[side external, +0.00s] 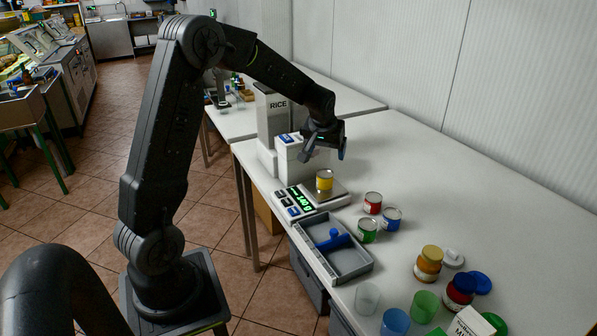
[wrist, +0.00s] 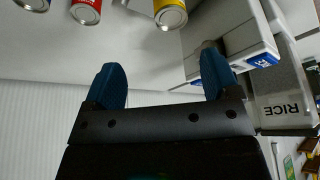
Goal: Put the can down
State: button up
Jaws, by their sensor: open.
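A yellow can (side external: 324,181) stands upright on the metal plate of a scale (side external: 318,203) whose green display is lit. The can also shows at the top of the wrist view (wrist: 170,13). My gripper (side external: 325,155) is above and slightly behind the can, apart from it. Its two blue fingertips (wrist: 160,80) are spread wide with nothing between them.
Red (side external: 373,203), blue (side external: 391,219) and green (side external: 368,231) cans stand right of the scale. A grey tray (side external: 345,262) holds a blue object. A RICE dispenser (side external: 272,115) and white box (side external: 295,152) stand close behind my gripper. Jars and cups crowd the near right. The table's back right is clear.

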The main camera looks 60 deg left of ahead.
jog(key=s+d+r+m, duration=0.2)
jog(key=s+d+r, duration=0.2)
jog(key=d+r, duration=0.25)
jog(key=s+d+r+m+t+h, duration=0.1)
jog(key=s+d+r+m, duration=0.1)
jog(key=s+d, duration=0.6)
jog(key=s+d+r+m+t+h, duration=0.1)
jog(key=s+d+m, duration=0.3)
jog(key=s+d, duration=0.5)
jog(key=s+r+h, duration=0.1)
jog(key=s, duration=0.3)
